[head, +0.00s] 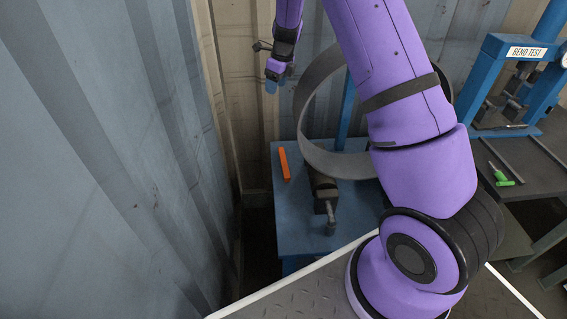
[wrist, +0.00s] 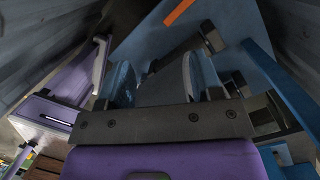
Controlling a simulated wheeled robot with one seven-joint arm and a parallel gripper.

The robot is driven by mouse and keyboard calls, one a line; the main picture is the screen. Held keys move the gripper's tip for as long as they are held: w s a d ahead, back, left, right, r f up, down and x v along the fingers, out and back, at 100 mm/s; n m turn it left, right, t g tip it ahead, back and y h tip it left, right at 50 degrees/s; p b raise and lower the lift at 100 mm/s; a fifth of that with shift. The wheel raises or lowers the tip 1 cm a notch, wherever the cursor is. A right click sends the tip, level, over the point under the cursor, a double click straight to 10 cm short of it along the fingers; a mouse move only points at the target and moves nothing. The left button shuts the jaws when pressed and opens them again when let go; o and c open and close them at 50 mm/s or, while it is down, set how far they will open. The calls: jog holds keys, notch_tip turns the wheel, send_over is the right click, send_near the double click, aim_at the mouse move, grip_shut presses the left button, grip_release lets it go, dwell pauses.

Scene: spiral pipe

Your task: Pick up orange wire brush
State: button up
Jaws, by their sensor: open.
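The orange wire brush (head: 284,164) lies on the left part of a blue table top in the head view. Only its plain orange side shows; no bristles can be made out. It also shows at the top of the wrist view as an orange strip (wrist: 179,11). My gripper (head: 272,83) is raised above and behind the table, up and left of the brush in the head view. In the wrist view my gripper (wrist: 160,82) has its two fingers apart with nothing held between them. The brush lies beyond the fingertips, clear of them.
A vise (head: 325,192) stands on the blue table (head: 294,226) right of the brush. A large grey ring (head: 303,98) rises behind it. A corrugated wall (head: 110,130) closes the left side. A green-handled tool (head: 502,176) lies on the dark bench (head: 520,185) at right.

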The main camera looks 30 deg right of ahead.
jog(key=w+d+f+m+h, duration=0.1)
jog(key=w+f+m, duration=0.15)
jog(key=f, duration=0.45)
jog(key=w+d+f+m, duration=0.2)
jog(key=f+m, duration=0.1)
jog(key=f, duration=0.5)
jog(key=m+g+h, duration=0.1)
jog(key=m, duration=0.4)
send_over(283, 157)
notch_tip(283, 157, down, 14)
jog(key=f, duration=0.5)
jog(key=shift+s+a+f, duration=0.15)
jog(key=shift+s+f, duration=0.1)
jog(key=shift+f, duration=0.15)
jog(key=shift+w+f, duration=0.15)
jog(key=shift+f, duration=1.15)
jog(key=shift+w+f, duration=0.1)
jog(key=shift+f, duration=1.2)
grip_shut()
